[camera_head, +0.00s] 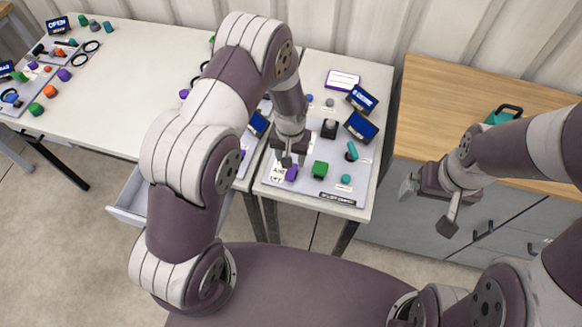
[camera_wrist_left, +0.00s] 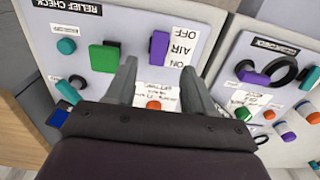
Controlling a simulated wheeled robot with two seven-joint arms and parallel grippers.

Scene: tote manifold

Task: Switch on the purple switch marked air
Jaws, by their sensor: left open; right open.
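The purple switch (camera_head: 292,173) is on the light grey panel (camera_head: 330,187) at the near edge of the right-hand white table. In the left wrist view the purple switch (camera_wrist_left: 159,47) stands beside a white label (camera_wrist_left: 181,50) reading OFF, AIR, ON. I cannot tell which position its lever is in. My left gripper (camera_head: 290,158) is just above and behind the switch in the head view. In the left wrist view my left gripper (camera_wrist_left: 158,68) is open, its fingertips apart on either side of the switch's lower end. My right gripper (camera_head: 428,205) is open and empty, away to the right.
A green block-shaped knob (camera_head: 320,169) sits right beside the purple switch, with a teal knob (camera_head: 346,179) beyond it. A teal lever (camera_head: 352,151) and blue screens (camera_head: 361,127) stand farther back. A wooden counter (camera_head: 440,100) is at right.

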